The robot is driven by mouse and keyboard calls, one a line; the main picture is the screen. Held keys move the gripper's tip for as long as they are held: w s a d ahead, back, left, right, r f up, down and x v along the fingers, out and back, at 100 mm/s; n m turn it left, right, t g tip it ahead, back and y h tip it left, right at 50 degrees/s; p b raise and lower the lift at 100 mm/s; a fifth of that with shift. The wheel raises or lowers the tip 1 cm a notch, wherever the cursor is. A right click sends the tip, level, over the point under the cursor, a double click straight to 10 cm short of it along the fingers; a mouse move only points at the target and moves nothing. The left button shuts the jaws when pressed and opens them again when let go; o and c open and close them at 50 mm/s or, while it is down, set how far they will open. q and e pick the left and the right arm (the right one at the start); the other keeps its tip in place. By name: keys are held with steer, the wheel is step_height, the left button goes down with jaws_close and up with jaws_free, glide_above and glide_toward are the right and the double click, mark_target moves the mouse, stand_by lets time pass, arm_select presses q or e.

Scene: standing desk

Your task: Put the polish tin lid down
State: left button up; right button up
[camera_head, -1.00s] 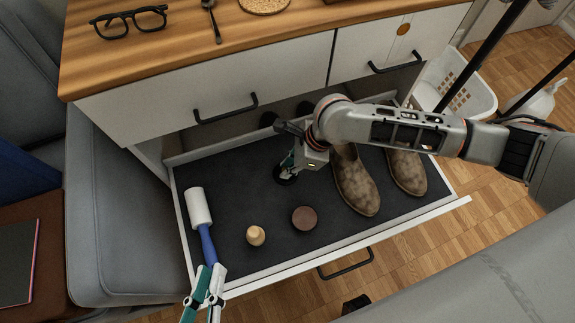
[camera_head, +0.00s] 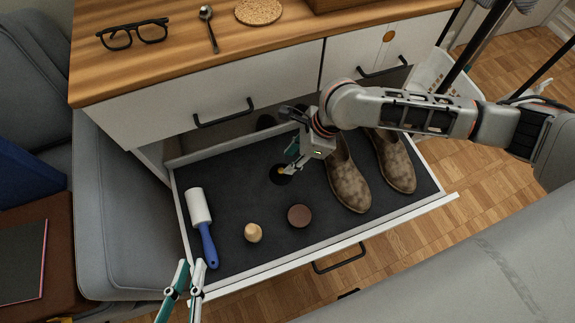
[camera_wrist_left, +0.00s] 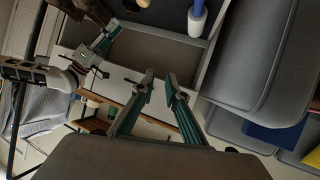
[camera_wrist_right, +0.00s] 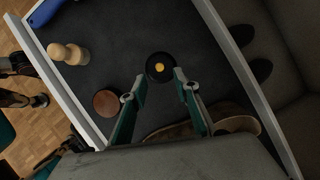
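The polish tin lid (camera_head: 281,177), a black disc with a yellow-orange spot at its centre, lies flat on the dark drawer liner. It also shows in the right wrist view (camera_wrist_right: 158,74), just beyond the fingertips. My right gripper (camera_head: 289,161) is above the lid; its fingers (camera_wrist_right: 161,86) are apart with nothing between them. A brown round disc (camera_head: 299,216), seemingly the open polish tin, sits nearer the drawer front; it is also in the right wrist view (camera_wrist_right: 106,103).
The open drawer (camera_head: 330,237) holds brown shoes (camera_head: 346,182) on the right, a blue-handled lint roller (camera_head: 199,207) on the left and a wooden knob-shaped item (camera_head: 253,233) in front. The desktop (camera_head: 180,60) overhangs the drawer's back. The liner is clear between roller and lid.

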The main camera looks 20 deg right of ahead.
arm_select(q)
steer(key=shift+a+f+m+p, duration=0.1)
steer(key=shift+a+m+p, duration=0.4)
steer(key=shift+a+p, duration=0.25)
arm_select(e)
steer(key=v, duration=0.5)
steer(key=shift+d+r, duration=0.1)
steer(key=shift+r, duration=0.1)
